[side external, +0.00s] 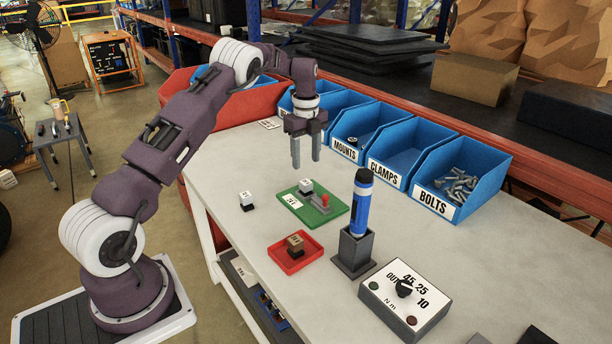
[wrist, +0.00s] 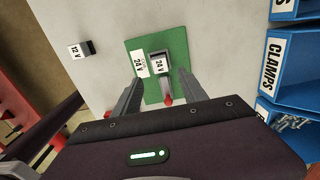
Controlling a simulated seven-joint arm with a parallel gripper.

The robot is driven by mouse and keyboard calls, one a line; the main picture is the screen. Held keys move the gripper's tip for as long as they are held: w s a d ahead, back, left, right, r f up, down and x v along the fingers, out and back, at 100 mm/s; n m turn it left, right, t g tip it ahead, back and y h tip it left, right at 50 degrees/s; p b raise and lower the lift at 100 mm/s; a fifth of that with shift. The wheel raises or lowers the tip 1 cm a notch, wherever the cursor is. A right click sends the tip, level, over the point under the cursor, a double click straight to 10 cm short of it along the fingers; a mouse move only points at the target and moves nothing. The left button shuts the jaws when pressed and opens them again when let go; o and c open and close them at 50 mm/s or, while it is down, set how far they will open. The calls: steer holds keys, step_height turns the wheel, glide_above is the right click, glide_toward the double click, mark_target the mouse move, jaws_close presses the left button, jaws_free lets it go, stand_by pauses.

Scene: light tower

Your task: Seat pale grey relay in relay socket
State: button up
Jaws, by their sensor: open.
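A pale grey relay (side external: 305,185) marked 24 V stands at the socket on the green board (side external: 336,208). It also shows in the wrist view (wrist: 157,62), upright between the lines of my fingers. I cannot tell how deep it sits, and the socket under it is mostly hidden. A grey lever with a red knob (side external: 325,198) is beside it on the board. A white 24 V label (wrist: 140,63) lies on the board next to the relay. My gripper (side external: 306,162) is open and empty above the board, its fingers pointing down, apart from the relay.
A white-topped 12 V relay (side external: 246,200) stands on the bare table left of the board. A brown relay (side external: 295,244) sits in a red tray (side external: 285,264). A blue screwdriver-like tool (side external: 361,205) stands in a grey holder. A dial box (side external: 404,300) is at front right; blue bins (side external: 464,180) line the back.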

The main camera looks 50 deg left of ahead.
steer(key=s+d+r+n+t, duration=0.1)
steer(key=d+r+n, duration=0.15)
steer(key=r, duration=0.45)
steer(key=s+d+r+n, duration=0.1)
steer(key=s+d+r, duration=0.1)
steer(key=d+r, duration=0.3)
steer(key=s+d+r+n+t, duration=0.2)
steer(key=s+d+r+n, duration=0.3)
steer(key=s+d+r, duration=0.4)
steer(key=s+d+f+n+t, duration=0.1)
steer(key=s+d+n, duration=0.3)
steer(key=s, duration=0.7)
steer(key=s+d+f+n+t, duration=0.1)
steer(key=s+d+n, duration=0.4)
steer(key=s, duration=0.7)
steer(key=shift+d+f+t, duration=0.15)
steer(key=shift+d+t, duration=0.15)
steer(key=shift+d, duration=0.1)
